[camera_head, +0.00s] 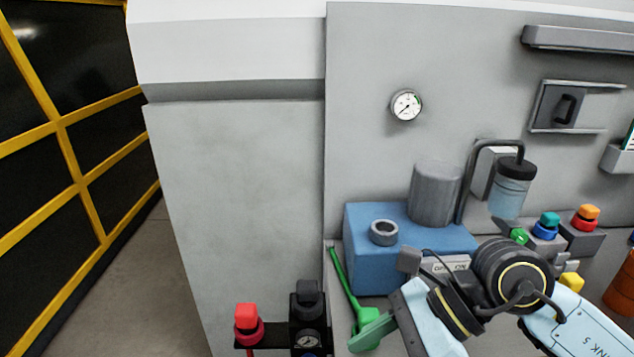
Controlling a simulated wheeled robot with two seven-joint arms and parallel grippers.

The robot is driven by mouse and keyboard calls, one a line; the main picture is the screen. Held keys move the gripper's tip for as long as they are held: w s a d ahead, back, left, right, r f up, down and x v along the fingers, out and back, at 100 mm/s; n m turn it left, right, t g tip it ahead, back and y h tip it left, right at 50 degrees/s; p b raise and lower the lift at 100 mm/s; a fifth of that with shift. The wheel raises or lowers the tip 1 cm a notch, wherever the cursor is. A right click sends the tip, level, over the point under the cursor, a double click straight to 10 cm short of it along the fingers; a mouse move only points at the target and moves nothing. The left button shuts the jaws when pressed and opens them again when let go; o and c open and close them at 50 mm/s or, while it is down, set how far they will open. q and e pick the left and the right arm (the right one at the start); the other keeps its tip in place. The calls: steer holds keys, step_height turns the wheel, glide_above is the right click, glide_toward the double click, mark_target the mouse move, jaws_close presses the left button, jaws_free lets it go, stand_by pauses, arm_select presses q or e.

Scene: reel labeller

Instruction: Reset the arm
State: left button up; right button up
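One of my arms comes in from the lower right, with a pale blue link and a dark round joint with yellow rings. Its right gripper (392,298) is in front of the blue box (365,255) on the machine's work surface. Grey finger-like parts show at its end, but the view does not show clearly whether they are open or shut. A green-handled tool (347,287) lies just left of it; I cannot tell whether they touch. My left gripper is not in view.
A grey cylinder (435,195) and a ring (384,232) stand on the blue box. A bottle (511,190), coloured buttons (587,217) and an orange container (622,285) are to the right. A red-topped post (247,318) stands front left. Floor (140,270) is clear at left.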

steer(key=a+r+m+t+y, duration=0.3)
steer(key=a+r+m+y, duration=0.2)
steer(key=r+m+y, duration=0.5)
steer(key=w+d+r+m+t+y, duration=0.1)
steer(key=w+d+r+m+t, duration=0.3)
steer(key=m+t, duration=0.6)
steer(key=w+d+f+m+t+h, duration=0.25)
steer(key=d+f+m+h, duration=0.45)
steer(key=m+h, duration=0.45)
steer(key=w+d+f+m+t+h, duration=0.25)
steer(key=d+f+m+h, duration=0.6)
steer(key=m, duration=0.55)
steer(key=s+f+m+g, duration=0.6)
steer(key=s+f+g, duration=0.7)
steer(key=s+f, duration=0.65)
steer(key=s+f+g, duration=0.1)
steer(key=s+f, duration=0.2)
steer(key=f, duration=2.2)
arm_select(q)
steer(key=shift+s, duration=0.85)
arm_select(e)
steer(key=s+d+f, duration=0.1)
steer(key=s+f, duration=0.6)
steer(key=s+d+f+g+h, duration=0.1)
steer(key=s+d+f, duration=0.1)
steer(key=s+f, duration=0.5)
steer(key=shift+s+d+g, duration=0.25)
steer(key=shift+s+g, duration=0.05)
steer(key=shift+s, duration=0.4)
